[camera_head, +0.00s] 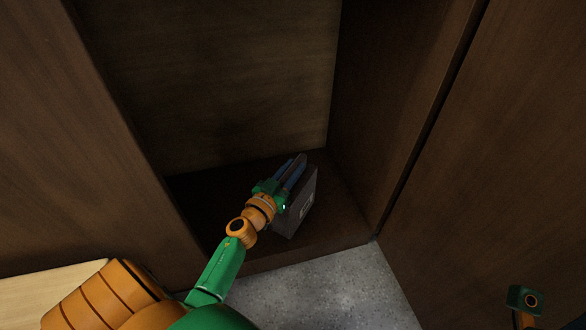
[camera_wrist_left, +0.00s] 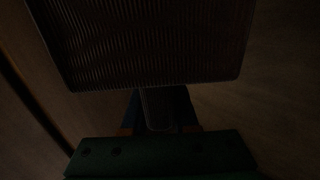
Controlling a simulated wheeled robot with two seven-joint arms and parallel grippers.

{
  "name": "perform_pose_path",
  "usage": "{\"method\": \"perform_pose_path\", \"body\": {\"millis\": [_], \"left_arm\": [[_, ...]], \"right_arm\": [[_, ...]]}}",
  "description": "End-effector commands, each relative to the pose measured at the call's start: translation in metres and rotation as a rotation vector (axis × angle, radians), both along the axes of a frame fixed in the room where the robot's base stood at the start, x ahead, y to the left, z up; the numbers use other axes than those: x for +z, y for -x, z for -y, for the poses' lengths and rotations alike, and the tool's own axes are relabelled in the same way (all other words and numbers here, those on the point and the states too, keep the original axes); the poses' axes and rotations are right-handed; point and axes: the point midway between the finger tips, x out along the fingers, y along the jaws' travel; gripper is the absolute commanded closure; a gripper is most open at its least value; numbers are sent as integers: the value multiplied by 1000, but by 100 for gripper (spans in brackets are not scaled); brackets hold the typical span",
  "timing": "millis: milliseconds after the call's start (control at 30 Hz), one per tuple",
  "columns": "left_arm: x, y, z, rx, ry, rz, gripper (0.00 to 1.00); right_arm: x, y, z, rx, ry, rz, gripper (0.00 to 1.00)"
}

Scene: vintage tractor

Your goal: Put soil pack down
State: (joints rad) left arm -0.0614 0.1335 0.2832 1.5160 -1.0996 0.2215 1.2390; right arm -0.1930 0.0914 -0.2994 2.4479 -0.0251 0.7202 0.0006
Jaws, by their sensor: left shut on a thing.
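The soil pack is a grey, box-like thing (camera_head: 298,208) with a small pale mark on its side. It is low inside a dark wooden compartment, close to its floor; I cannot tell whether it touches the floor. My left gripper (camera_head: 293,172) reaches in from the lower left and is shut on the pack, partly covering it. In the left wrist view a dark ribbed surface (camera_wrist_left: 145,45), which looks like the pack, fills the top, with a narrow part of it between the fingers (camera_wrist_left: 160,110). That view is very dark. My right gripper does not show; only a piece of my right arm is at the lower right.
The compartment has a back wall (camera_head: 215,80), a left side panel (camera_head: 95,130) and a right side wall (camera_head: 395,90) close to the pack. A large wooden panel (camera_head: 500,150) stands further right. Grey floor (camera_head: 320,290) lies in front of the compartment's front edge.

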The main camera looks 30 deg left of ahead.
Motion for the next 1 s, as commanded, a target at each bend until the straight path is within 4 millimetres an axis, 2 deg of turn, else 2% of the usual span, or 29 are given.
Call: {"method": "perform_pose_path", "body": {"millis": [433, 1000], "left_arm": [[1, 0, 0, -1, 0, 5, 100], [-9, 0, 0, -1, 0, 6, 100]], "right_arm": [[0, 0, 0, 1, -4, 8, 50], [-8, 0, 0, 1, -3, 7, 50]]}}
